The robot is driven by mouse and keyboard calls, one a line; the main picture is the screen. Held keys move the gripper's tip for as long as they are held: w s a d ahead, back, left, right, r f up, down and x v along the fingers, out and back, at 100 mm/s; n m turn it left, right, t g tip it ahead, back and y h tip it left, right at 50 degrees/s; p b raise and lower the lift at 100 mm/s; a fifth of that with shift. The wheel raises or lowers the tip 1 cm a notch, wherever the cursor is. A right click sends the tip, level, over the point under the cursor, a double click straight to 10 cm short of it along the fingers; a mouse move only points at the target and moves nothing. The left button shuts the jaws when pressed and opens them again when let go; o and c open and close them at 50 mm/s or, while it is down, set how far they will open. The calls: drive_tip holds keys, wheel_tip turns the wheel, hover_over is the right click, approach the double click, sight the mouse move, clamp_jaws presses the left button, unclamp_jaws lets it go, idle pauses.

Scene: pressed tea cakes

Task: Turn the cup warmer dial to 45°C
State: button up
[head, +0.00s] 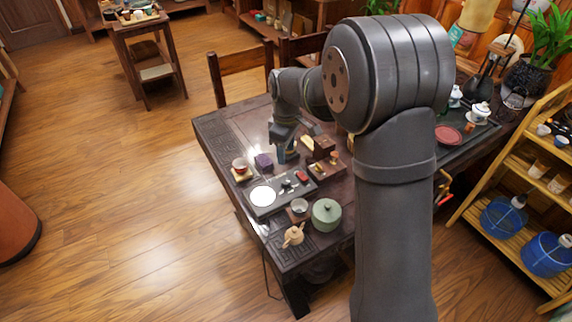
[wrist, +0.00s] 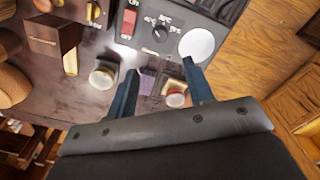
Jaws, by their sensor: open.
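The cup warmer is a dark grey box (head: 262,210) on the table, with a white round plate (head: 263,196) at its left end. In the wrist view the warmer's panel (wrist: 185,14) shows a black dial (wrist: 160,33) with white temperature labels around it. The labels are small, and I cannot tell where the dial points. A red switch (wrist: 128,22) sits beside the dial, near an ON label. My gripper (head: 284,160) is open and empty above the table, behind the warmer. In the wrist view its blue fingers (wrist: 164,76) are apart from the dial.
A purple block (head: 264,160) and a red-and-white cup (head: 240,164) on a yellow coaster stand behind the warmer. A small cup (head: 299,206), a green lidded pot (head: 326,213) and a tan teapot (head: 293,235) stand in front. A wooden box (wrist: 52,35) is at left in the wrist view.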

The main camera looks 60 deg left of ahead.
wheel_tip(320, 180, up, 5)
hover_over(285, 181)
drive_tip(key=shift+w+d+f, duration=0.1)
drive_tip(key=shift+w+f, duration=0.05)
drive_tip(key=shift+f, duration=0.05)
drive_tip(key=shift+f, duration=0.1)
wheel_tip(285, 181, down, 17)
drive_tip(key=shift+f, duration=0.15)
idle(0.6)
drive_tip(key=shift+f, duration=0.1)
drive_tip(key=m, duration=0.8)
drive_tip(key=shift+m, duration=0.4)
drive_tip(key=m, duration=0.4)
drive_tip(key=shift+m, duration=2.6)
